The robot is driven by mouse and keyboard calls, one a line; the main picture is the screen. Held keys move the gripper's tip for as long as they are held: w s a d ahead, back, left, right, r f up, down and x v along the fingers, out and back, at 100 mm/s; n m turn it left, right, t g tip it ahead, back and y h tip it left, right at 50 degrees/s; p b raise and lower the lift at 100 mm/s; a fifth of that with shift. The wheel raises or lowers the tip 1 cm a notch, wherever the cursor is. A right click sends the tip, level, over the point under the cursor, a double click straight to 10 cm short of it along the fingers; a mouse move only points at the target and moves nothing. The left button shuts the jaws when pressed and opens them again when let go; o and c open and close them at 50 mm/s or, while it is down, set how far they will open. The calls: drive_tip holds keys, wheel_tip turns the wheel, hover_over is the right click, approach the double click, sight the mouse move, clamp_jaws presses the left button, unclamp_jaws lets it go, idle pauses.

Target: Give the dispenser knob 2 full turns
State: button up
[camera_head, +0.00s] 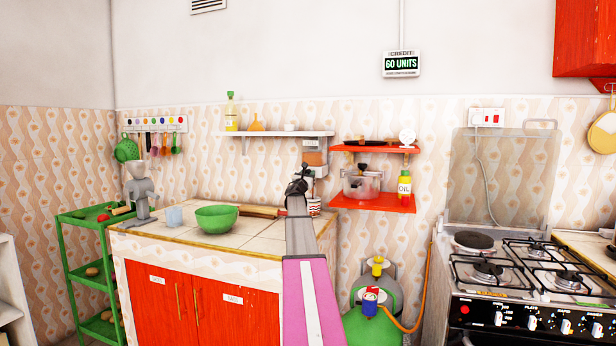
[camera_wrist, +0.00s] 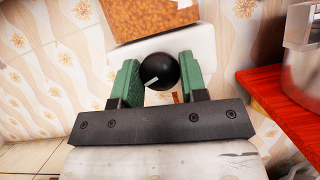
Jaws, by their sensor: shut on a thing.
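The dispenser (camera_head: 314,158) is mounted on the tiled wall above the counter, with a brown-filled container on top. In the wrist view its container (camera_wrist: 150,14) and white body (camera_wrist: 195,44) show at the top. The black round knob (camera_wrist: 160,72) has a white mark pointing to the lower left. My gripper (camera_wrist: 158,80) has its green fingers on either side of the knob and is shut on it. In the head view my gripper (camera_head: 298,186) is in front of the dispenser, and the arm hides the knob there.
A red shelf (camera_head: 372,202) with a pot (camera_head: 360,185) and an oil bottle (camera_head: 404,187) is close to the right of my gripper. A striped cup (camera_head: 314,206) stands below the dispenser. A green bowl (camera_head: 216,218) and rolling pin (camera_head: 260,211) lie on the counter.

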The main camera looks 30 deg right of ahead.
drive_tip(key=m+g, duration=0.2)
drive_tip(key=m, duration=0.3)
drive_tip(key=m+g, duration=0.2)
drive_tip(key=m, duration=0.3)
drive_tip(key=m+g+h, duration=0.1)
drive_tip(key=m+g, duration=0.1)
drive_tip(key=m, duration=0.2)
drive_tip(key=shift+w+a+r+m+g, duration=0.1)
drive_tip(key=shift+w+m+g, duration=0.05)
drive_tip(key=shift+m+g, duration=0.2)
drive_tip(key=m, duration=0.2)
drive_tip(key=m+g+y, duration=0.1)
drive_tip(key=m, duration=0.2)
drive_tip(key=shift+r+m+g, duration=0.1)
drive_tip(key=shift+m+g, duration=0.15)
drive_tip(key=shift+m, duration=0.1)
drive_tip(key=m+y, duration=0.2)
drive_tip(key=m, duration=0.2)
drive_tip(key=shift+m, duration=0.3)
drive_tip(key=shift+y, duration=0.3)
drive_tip(key=o, duration=0.9)
drive_tip(key=shift+a+r, duration=0.1)
drive_tip(key=v, duration=1)
drive_tip(key=shift+a, duration=0.3)
